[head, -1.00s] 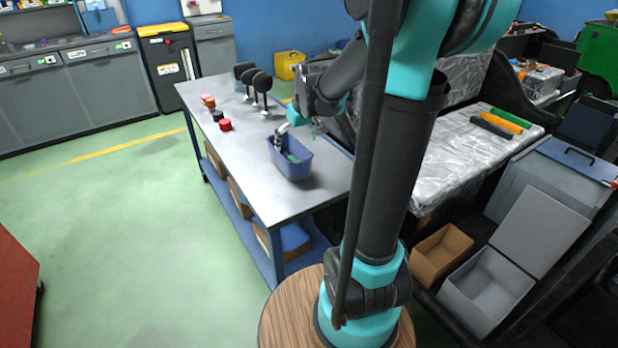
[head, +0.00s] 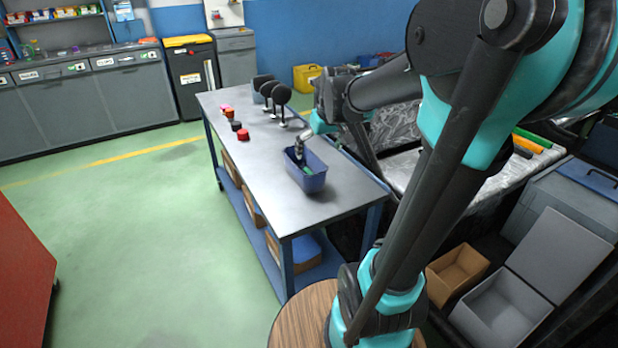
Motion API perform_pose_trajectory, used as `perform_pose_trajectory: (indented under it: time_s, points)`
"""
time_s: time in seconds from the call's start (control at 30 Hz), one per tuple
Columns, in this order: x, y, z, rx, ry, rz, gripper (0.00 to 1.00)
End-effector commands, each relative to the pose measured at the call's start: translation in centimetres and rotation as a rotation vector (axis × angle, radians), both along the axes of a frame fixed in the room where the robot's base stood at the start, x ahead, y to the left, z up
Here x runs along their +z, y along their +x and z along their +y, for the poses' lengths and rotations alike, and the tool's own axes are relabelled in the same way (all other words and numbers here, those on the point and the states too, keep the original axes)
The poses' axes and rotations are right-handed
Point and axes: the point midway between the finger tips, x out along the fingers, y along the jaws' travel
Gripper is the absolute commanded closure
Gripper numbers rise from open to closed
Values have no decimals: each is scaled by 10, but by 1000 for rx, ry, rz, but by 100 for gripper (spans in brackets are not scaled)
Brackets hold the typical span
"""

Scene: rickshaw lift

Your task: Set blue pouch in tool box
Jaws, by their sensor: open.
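An open blue box (head: 308,183) stands on the grey-topped workbench, with something green and a silver-and-dark item inside; I take it as the tool box. My arm reaches from the upper right over the bench's far side. My gripper (head: 318,126) is small at its end, open, just above and behind the box's far edge. I cannot tell whether it touches the silver item. I cannot make out the blue pouch for certain; a blue item (head: 302,252) shows on the bench's lower shelf, too indistinct to name.
Red and dark small items (head: 243,135) and several black round-headed stands (head: 281,97) are on the workbench (head: 262,172). An open grey box (head: 503,305) and a brown box (head: 457,268) lie at right. Green floor at left is clear.

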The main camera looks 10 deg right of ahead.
Motion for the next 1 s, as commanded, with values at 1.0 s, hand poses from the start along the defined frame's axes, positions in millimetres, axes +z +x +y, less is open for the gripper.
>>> perform_pose_trajectory:
  time_s: [1.0]
  points:
    - [-56,101,18,86,0,-10,0]
